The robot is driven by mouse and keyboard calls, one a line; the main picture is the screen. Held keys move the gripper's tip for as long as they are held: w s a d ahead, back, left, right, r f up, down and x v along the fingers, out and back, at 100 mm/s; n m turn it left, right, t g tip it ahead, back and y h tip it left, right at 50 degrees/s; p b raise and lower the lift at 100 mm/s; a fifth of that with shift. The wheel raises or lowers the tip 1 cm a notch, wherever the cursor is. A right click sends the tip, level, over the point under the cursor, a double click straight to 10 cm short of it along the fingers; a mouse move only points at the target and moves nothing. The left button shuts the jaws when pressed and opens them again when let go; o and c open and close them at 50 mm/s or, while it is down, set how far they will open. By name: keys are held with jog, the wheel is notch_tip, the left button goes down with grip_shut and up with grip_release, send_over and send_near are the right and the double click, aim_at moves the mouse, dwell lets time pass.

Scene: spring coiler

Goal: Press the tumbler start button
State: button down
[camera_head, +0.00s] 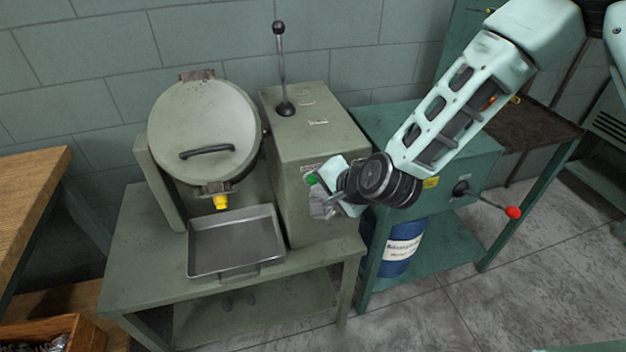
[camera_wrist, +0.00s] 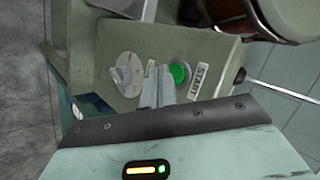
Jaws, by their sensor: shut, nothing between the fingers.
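The tumbler (camera_head: 205,130) is a grey-green drum with a round lid and black handle. Its control box (camera_head: 315,140) stands to its right. The green start button (camera_head: 311,179) is on the box's front face; in the wrist view the button (camera_wrist: 180,72) is round and bright green, beside a label reading START. My gripper (camera_head: 325,205) is at the box's front, just below the button in the head view. In the wrist view my gripper (camera_wrist: 155,88) is shut and empty, its tips beside the button. I cannot tell whether they touch the panel.
A rotary knob (camera_wrist: 125,75) is on the same panel, left of the fingers. A tall black-knobbed lever (camera_head: 281,65) rises from the box top. A metal tray (camera_head: 236,266) lies below the drum. A green machine with a red-knobbed lever (camera_head: 512,212) stands at right.

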jog(key=shift+w, duration=0.1)
dwell(0.3)
jog(key=shift+w+a, duration=0.1)
jog(key=shift+w, duration=0.25)
